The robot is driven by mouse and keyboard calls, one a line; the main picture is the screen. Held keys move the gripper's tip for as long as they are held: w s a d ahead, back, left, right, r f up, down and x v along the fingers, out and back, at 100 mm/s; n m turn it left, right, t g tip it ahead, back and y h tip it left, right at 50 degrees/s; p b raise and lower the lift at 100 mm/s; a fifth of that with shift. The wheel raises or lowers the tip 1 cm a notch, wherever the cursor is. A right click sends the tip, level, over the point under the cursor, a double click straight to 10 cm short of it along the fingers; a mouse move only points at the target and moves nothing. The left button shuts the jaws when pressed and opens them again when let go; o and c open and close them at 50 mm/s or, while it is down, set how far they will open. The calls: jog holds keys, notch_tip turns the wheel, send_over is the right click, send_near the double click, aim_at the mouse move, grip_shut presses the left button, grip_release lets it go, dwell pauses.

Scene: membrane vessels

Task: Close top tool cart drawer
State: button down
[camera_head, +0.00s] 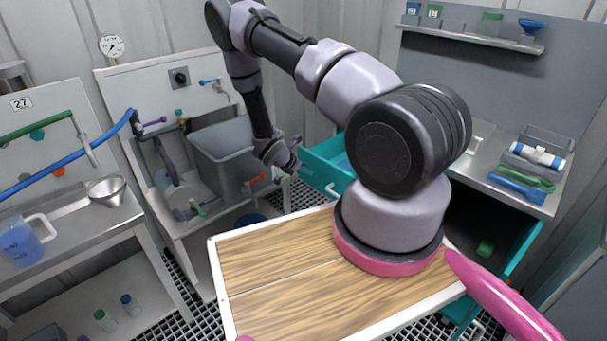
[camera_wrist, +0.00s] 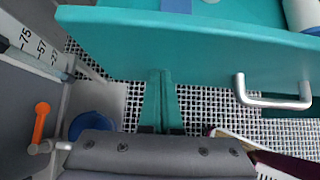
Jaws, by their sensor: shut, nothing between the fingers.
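The top tool cart drawer (camera_head: 322,168) is teal and stands pulled out, left of the big arm joint in the head view. Its front panel (camera_wrist: 190,45) fills the upper wrist view, with a silver bar handle (camera_wrist: 272,98) to the right; the handle also shows in the head view (camera_head: 333,190). Part of the drawer is hidden behind my arm. My gripper (camera_head: 294,169) is just left of the drawer front in the head view. In the wrist view my gripper (camera_wrist: 161,73) has its two fingers together and empty, pointing at the panel left of the handle. I cannot tell whether they touch it.
A grey bin (camera_head: 222,150) and a sink unit stand left of my gripper. A wood-topped surface (camera_head: 280,275) lies in front. At right, a metal worktop (camera_head: 500,165) holds tools, above a dark teal-edged compartment (camera_head: 490,222). Grated floor (camera_wrist: 210,92) shows under the drawer.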

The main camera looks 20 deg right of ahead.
jog(key=w+d, duration=0.2)
jog(key=d, duration=0.5)
jog(key=w+d, duration=0.3)
jog(key=d, duration=0.4)
jog(key=w+d, duration=0.2)
jog(key=d, duration=0.5)
jog(key=shift+w+d, duration=0.1)
jog(key=shift+w, duration=0.25)
jog(key=shift+d, duration=0.25)
